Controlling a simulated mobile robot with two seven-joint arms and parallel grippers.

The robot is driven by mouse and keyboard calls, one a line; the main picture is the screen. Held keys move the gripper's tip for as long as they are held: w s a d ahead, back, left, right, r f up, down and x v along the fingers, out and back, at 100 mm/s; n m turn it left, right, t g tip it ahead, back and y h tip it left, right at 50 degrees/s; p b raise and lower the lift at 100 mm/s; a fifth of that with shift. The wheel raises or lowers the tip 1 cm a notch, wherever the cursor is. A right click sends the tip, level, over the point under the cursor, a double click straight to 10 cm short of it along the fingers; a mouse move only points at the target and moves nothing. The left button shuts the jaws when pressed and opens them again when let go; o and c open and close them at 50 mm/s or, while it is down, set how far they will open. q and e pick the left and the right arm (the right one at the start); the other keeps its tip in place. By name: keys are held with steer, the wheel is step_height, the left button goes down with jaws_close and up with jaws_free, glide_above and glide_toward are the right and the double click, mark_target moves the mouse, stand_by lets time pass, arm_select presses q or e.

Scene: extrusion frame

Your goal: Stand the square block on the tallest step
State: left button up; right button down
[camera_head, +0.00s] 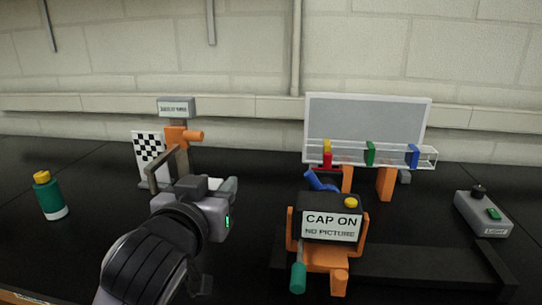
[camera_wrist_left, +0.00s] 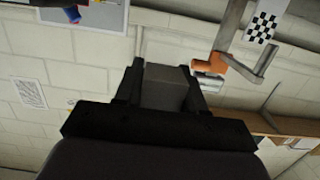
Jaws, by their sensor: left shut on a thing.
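My left gripper (camera_head: 207,190) is raised over the black table, left of the middle in the head view. In the left wrist view its dark fingers (camera_wrist_left: 165,75) are shut on a plain grey block (camera_wrist_left: 165,88) with a squarish face. The block is hard to make out in the head view, where the gripper and wrist largely cover that spot. No set of steps can be clearly picked out in either view, so I cannot tell which surface is the tallest step. My right gripper is in neither view.
A clear rail with coloured plates (camera_head: 390,155), a green bottle (camera_head: 49,197) and a grey control box (camera_head: 482,214) stand farther out.

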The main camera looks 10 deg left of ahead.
arm_select(q)
steer(key=shift+y, duration=0.3)
steer(key=s+a+f, duration=0.2)
steer(key=f, duration=0.4)
steer(key=s+a+f, duration=0.2)
steer(key=a+f, duration=0.1)
steer(key=f, duration=0.3)
steer(key=s+a+f, duration=0.2)
steer(key=f, duration=0.4)
steer(key=shift+s+a, duration=0.3)
steer(key=shift+s, duration=0.1)
